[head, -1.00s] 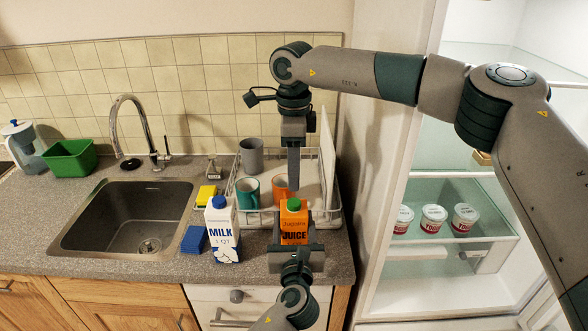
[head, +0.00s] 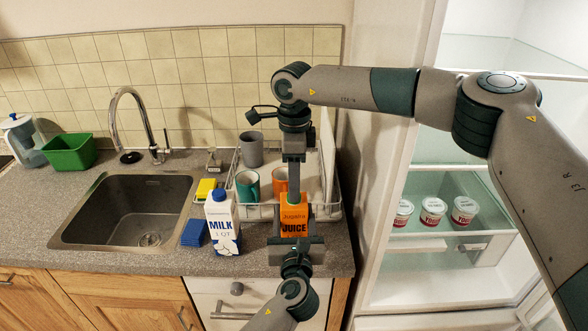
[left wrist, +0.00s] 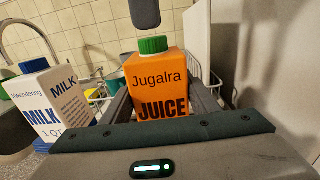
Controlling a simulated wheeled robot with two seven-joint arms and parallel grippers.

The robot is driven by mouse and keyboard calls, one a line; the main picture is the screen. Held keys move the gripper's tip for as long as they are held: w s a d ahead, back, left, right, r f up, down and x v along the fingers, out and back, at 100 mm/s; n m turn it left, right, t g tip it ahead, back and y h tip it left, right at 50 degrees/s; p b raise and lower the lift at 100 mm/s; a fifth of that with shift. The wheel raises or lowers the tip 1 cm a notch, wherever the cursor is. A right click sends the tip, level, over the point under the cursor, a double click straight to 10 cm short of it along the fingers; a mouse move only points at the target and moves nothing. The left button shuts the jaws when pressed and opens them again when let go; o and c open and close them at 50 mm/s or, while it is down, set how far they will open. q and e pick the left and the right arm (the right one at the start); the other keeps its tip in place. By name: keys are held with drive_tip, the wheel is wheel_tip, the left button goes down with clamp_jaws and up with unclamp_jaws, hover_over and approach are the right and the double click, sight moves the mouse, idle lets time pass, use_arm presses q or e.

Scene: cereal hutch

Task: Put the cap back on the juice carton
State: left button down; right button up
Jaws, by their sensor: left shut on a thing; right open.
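The orange juice carton (head: 293,222) stands upright at the front of the counter; it also shows in the left wrist view (left wrist: 160,80). A green cap (left wrist: 153,45) sits on its top, also seen in the head view (head: 294,198); whether it is fully seated I cannot tell. My left gripper (head: 296,240) is shut on the carton from the front, one finger along each side. My right gripper (head: 294,190) is open and points down over the cap. In the left wrist view, its dark finger (left wrist: 145,12) shows just above the cap with a small gap.
A milk carton (head: 222,225) stands left of the juice. Behind are a dish rack (head: 328,212) and mugs, one teal (head: 247,186) and one orange (head: 280,181). A blue sponge (head: 193,233) and the sink (head: 125,212) lie left. The open fridge (head: 385,275) is at the right.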

drive_tip(key=shift+f, duration=1.35)
clamp_jaws()
drive_tip(key=shift+o, duration=0.7)
unclamp_jaws()
drive_tip(key=shift+r, duration=0.1)
wheel_tip(320, 180, up, 12)
